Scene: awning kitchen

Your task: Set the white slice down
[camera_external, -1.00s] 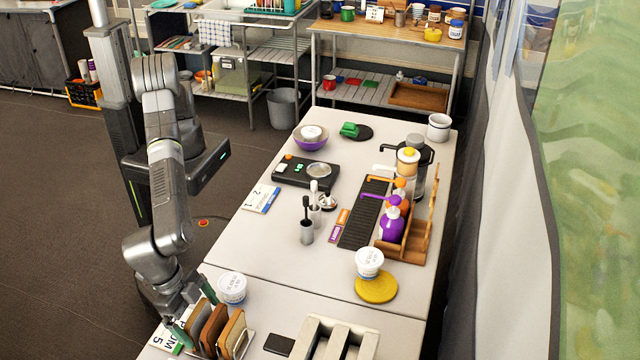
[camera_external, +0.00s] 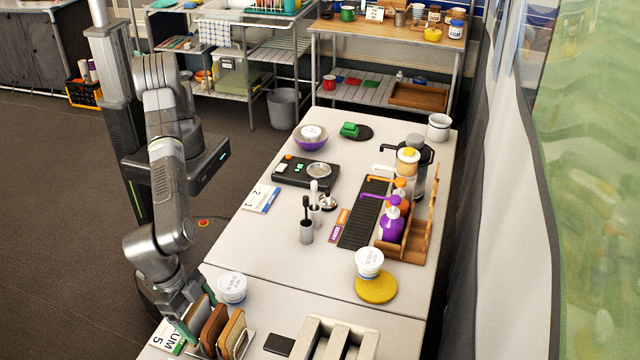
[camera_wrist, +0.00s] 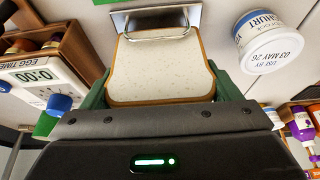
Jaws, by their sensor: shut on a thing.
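The white slice (camera_wrist: 160,70), pale and speckled with a brown crust edge, fills the middle of the wrist view. My gripper (camera_wrist: 162,92) is shut on it, with a green finger at each side. In the external view my gripper (camera_external: 197,310) is at the near left table end, with the held slice (camera_external: 196,314) edge-on between its fingers. Two more brown-edged slices (camera_external: 213,328) (camera_external: 232,336) stand upright just right of it. A metal wire rack (camera_wrist: 160,22) shows beyond the slice's far edge. I cannot tell whether the slice touches it.
A white yoghurt tub (camera_external: 232,288) stands close behind the slices; it also shows in the wrist view (camera_wrist: 272,42). A numbered card (camera_external: 168,337) lies left of the gripper. A dark flat block (camera_external: 279,344) and a pale slotted holder (camera_external: 335,340) are to the right.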

